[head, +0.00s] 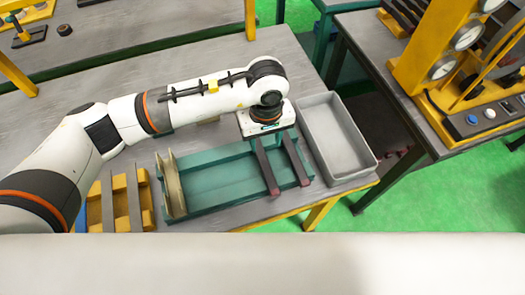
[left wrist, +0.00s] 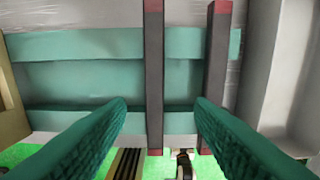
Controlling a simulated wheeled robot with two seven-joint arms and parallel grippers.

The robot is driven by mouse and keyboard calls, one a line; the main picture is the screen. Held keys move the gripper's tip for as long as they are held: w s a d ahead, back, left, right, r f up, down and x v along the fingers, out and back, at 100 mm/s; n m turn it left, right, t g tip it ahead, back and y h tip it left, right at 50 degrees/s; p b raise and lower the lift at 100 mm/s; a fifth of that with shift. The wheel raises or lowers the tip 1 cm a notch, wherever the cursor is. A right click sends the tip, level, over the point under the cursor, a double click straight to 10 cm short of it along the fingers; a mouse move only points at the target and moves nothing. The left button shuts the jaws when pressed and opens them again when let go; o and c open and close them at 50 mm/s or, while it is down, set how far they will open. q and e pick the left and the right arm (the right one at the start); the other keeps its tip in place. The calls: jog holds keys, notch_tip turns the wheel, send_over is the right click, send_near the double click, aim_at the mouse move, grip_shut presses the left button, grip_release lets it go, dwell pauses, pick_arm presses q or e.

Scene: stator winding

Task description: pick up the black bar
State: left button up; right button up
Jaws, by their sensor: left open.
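Two black bars with red ends lie side by side across the green frame. The left bar (head: 266,168) and the right bar (head: 297,160) stick out past its front edge in the head view. My left gripper (head: 266,126) is over their far ends, pointing down; its fingertips are hard to make out there. In the left wrist view its two green fingers (left wrist: 161,102) are open and empty. The left bar (left wrist: 154,80) appears between the fingertips, and the right bar (left wrist: 217,70) appears just beyond the right fingertip. My right gripper is not in view.
The green frame (head: 222,180) has a tan upright plate (head: 174,185) at its left end. A grey bin (head: 340,140) stands close to its right. A yellow rack (head: 122,200) with dark strips is at the left. Another table with a gauge machine (head: 470,70) is at right.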

aim_at(263, 159)
pick_arm(q)
jog(key=shift+s+f, duration=0.15)
jog(key=shift+f, duration=0.8)
jog(key=f+p, duration=0.2)
jog(key=f, duration=0.1)
jog(key=f+p, duration=0.1)
jog(key=f, duration=0.1)
jog(key=shift+s+a, duration=0.2)
jog(key=shift+a, duration=0.1)
jog(key=shift+f+p, duration=0.2)
jog(key=shift+p, duration=0.1)
jog(key=shift+f, duration=0.15)
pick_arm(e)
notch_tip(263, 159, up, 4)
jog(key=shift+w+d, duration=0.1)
pick_arm(q)
jog(key=shift+w, duration=0.1)
jog(key=shift+c, duration=0.3)
grip_shut()
